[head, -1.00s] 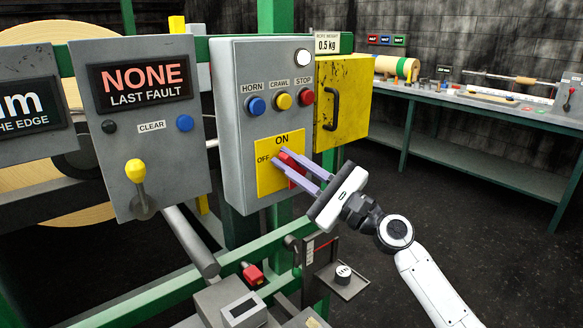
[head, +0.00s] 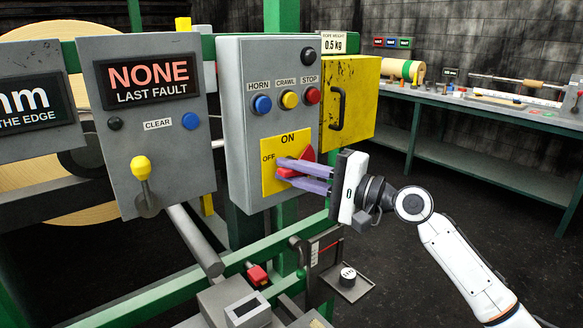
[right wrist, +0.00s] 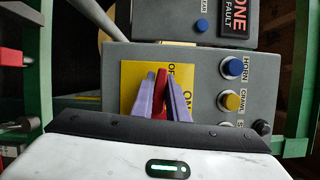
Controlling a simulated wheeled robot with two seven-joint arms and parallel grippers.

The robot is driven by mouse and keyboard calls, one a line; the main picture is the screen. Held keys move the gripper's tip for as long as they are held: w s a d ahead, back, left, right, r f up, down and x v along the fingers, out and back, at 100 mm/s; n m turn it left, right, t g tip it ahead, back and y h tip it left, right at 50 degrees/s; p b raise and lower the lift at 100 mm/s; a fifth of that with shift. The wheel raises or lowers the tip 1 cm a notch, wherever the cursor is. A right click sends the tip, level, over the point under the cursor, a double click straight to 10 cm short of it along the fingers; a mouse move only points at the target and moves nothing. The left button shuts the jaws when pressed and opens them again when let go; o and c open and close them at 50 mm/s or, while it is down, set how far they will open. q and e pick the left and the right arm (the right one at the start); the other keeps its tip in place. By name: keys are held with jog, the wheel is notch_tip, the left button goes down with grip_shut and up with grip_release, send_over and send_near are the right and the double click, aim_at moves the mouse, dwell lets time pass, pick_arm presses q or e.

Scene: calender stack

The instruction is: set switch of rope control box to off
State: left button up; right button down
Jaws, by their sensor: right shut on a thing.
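The rope control box (head: 240,110) is a grey box in the middle of the head view. Its switch is a red handle (head: 309,154) on a yellow plate (head: 271,186) marked ON at the top and OFF at the left. My right gripper (head: 279,171) comes from the right, with its purple fingers shut on the red handle, one on each side. The handle lies about level, one end toward the OFF mark. The right wrist view shows the red handle (right wrist: 160,92) between the fingers, pointing toward the OFF lettering. The fingers partly hide it. My left gripper is not in view.
The box also carries a dark lamp (head: 308,54) and the horn, crawl and stop buttons. A grey panel with a yellow-knobbed lever (head: 141,168) stands at the left. A yellow door box (head: 362,95) sits at the right. The floor at the right is clear.

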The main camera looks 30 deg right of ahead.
jog(key=shift+f+n+g, duration=0.2)
jog(key=shift+n+g, duration=0.1)
jog(key=shift+n, duration=0.3)
jog(key=c, duration=1.8)
grip_release()
jog(key=shift+o, duration=0.2)
jog(key=shift+s+d, duration=0.2)
jog(key=shift+s, duration=0.3)
jog(key=b+v, duration=0.1)
jog(key=v, duration=0.8)
jog(key=shift+s+b, duration=0.2)
jog(key=shift+b, duration=0.2)
